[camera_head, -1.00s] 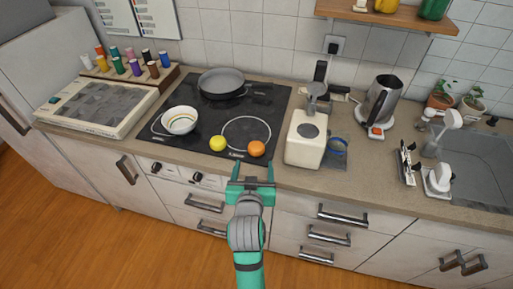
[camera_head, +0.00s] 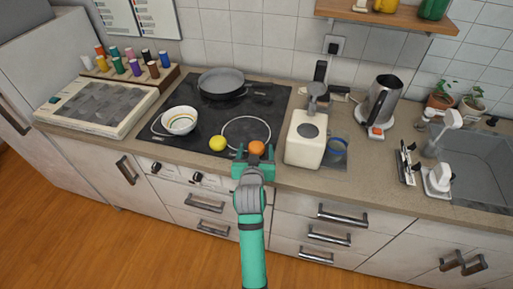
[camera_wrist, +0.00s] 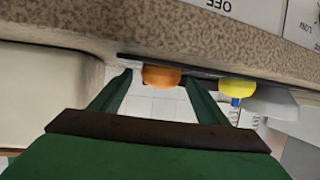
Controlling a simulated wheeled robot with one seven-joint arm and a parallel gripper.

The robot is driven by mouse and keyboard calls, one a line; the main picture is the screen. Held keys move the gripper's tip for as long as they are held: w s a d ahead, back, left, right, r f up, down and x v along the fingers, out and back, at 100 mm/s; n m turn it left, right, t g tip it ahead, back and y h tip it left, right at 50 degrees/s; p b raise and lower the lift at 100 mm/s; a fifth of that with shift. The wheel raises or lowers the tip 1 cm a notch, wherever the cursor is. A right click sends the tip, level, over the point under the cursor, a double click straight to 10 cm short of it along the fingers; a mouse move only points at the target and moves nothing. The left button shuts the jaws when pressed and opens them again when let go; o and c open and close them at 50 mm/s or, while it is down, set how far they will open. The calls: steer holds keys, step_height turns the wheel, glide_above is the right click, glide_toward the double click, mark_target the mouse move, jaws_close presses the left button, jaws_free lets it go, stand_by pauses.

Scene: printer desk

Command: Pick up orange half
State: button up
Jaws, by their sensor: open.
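The orange half (camera_head: 257,148) rests on the front edge of the black cooktop, just right of the yellow lemon (camera_head: 218,143). My gripper (camera_head: 255,156) is open at the counter's front edge, with its fingers on either side of the orange half in the head view. The lemon (camera_wrist: 238,88) appears beyond the right finger there. I cannot tell whether either finger touches the orange half.
A white bowl (camera_head: 179,121) and a dark pan (camera_head: 222,83) stand on the cooktop (camera_head: 195,140). The counter edge (camera_wrist: 60,30) runs close to the fingers in the wrist view.

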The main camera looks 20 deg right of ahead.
steer(key=shift+w+f, duration=0.15)
steer(key=shift+w, duration=0.1)
steer(key=c, duration=1.1)
steer(key=shift+c, duration=0.2)
